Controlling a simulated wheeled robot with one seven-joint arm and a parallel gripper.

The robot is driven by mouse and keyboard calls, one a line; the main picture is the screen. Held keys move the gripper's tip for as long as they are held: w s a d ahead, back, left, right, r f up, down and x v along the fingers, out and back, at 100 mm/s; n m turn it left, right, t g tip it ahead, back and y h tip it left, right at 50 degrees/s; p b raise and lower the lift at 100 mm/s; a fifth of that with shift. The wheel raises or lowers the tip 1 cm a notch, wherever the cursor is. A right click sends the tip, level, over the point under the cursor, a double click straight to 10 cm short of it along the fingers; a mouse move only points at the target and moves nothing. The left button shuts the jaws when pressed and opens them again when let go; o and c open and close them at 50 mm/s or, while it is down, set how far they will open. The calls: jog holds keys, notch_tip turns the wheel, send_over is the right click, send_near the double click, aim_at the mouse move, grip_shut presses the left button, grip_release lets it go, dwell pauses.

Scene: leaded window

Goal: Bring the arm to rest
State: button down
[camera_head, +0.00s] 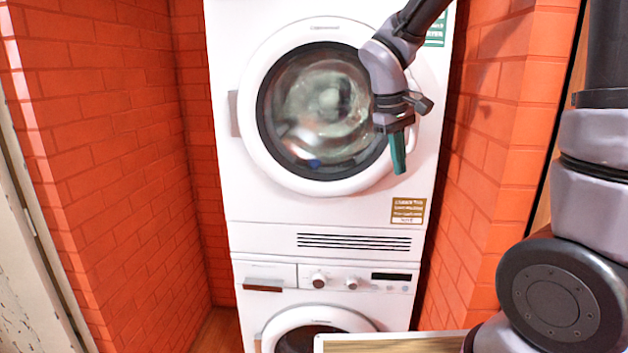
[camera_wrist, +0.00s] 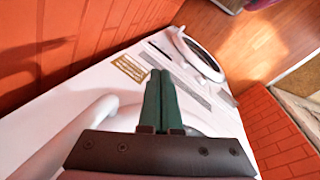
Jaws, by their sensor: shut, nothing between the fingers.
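My gripper (camera_head: 398,170) hangs in front of the right side of the upper machine's round door, fingers pointing down. In the wrist view my gripper (camera_wrist: 161,76) has its two green fingers side by side and touching, with nothing between them. My arm comes in from the top right of the head view, with large grey links at the right edge. I cannot tell the exact gap between the fingers and the door.
Two white machines are stacked, the upper one (camera_head: 265,208) with its round door (camera_head: 262,170) closed, the lower one (camera_head: 270,300) below. Orange brick walls stand close on the left (camera_head: 110,150) and right (camera_head: 505,110). A light wooden-topped surface (camera_head: 390,344) is at the bottom.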

jog(key=s+d+r+m+t+y, duration=0.4)
jog(key=s+r+m, duration=0.5)
jog(key=s+r, duration=0.3)
jog(key=shift+s+d+t+y, duration=0.2)
jog(key=shift+d+t+y, duration=0.1)
jog(key=shift+d+t, duration=0.7)
